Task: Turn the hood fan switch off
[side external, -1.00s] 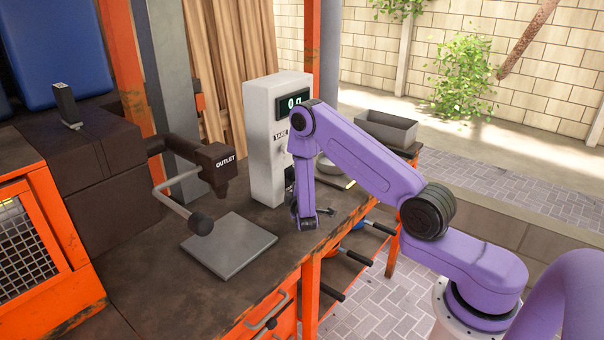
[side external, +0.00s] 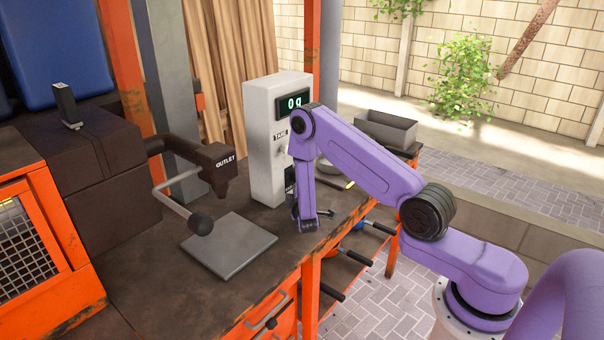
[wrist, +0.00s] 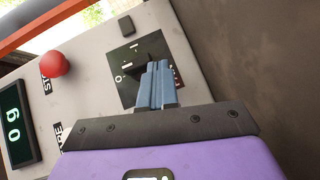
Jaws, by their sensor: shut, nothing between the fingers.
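A black switch plate (wrist: 122,62) with white marks and a circle is on the face of a pale grey control box (side external: 262,150). My gripper (wrist: 158,66) is shut, with its blue-grey fingers together and nothing between them. In the wrist view the fingertips are over the plate's dark middle and cover part of it. I cannot tell whether they touch the switch or which way it is set. In the side external view my gripper is low in front of the box, mostly hidden by my wrist.
A red knob (wrist: 54,64) and a green-lit display (wrist: 15,125) are on the same box face. A flat grey plate (side external: 229,246) lies on the bench below a dark outlet arm (side external: 212,165). A grey bin (side external: 386,131) stands behind my arm.

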